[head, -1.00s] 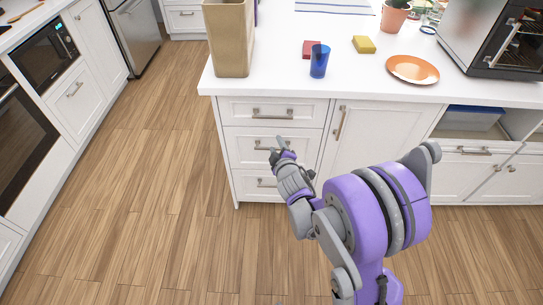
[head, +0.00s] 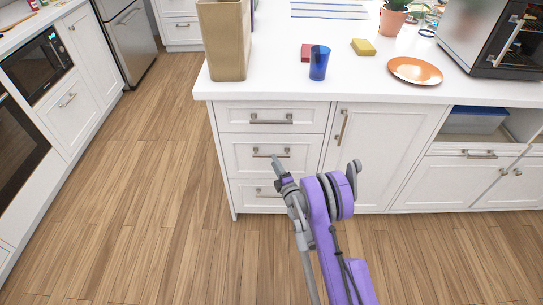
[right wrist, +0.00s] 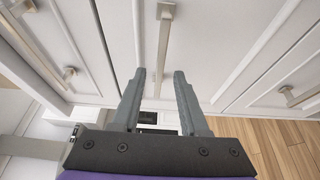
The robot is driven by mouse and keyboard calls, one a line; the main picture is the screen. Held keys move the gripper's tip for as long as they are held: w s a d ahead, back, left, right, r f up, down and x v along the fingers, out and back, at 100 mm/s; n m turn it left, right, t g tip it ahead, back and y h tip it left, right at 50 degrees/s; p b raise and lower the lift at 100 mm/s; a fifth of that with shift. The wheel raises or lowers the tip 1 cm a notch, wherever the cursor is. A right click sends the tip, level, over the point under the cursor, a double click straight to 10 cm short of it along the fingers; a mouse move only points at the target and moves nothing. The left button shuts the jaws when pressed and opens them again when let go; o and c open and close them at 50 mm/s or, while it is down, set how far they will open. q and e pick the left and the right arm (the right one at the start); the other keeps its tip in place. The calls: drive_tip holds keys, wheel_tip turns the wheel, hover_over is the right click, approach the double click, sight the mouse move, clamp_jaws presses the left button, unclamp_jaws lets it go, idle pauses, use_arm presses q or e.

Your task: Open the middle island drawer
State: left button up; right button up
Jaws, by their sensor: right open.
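The middle island drawer (head: 240,157) is a white shut front between two other drawers. It has a metal bar handle (head: 262,153). My right gripper (head: 276,160) is at this handle and covers part of it. In the right wrist view the two grey fingers (right wrist: 160,76) are apart. The handle (right wrist: 162,42) runs lengthwise between the fingertips in the picture. I cannot tell whether the fingers touch it. My left gripper is not in view.
The top drawer (head: 230,117) and bottom drawer (head: 240,195) are shut. A cabinet door (head: 375,150) stands right of the drawers. The counter holds a blue cup (head: 319,63), an orange plate (head: 415,70) and a tan container (head: 223,45). Wooden floor (head: 150,200) is clear at left.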

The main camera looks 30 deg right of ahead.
drive_tip(key=shift+w+d, duration=0.2)
drive_tip(key=shift+w, duration=0.95)
drive_tip(key=shift+w+d, duration=0.15)
drive_tip(key=shift+w, duration=1)
clamp_jaws()
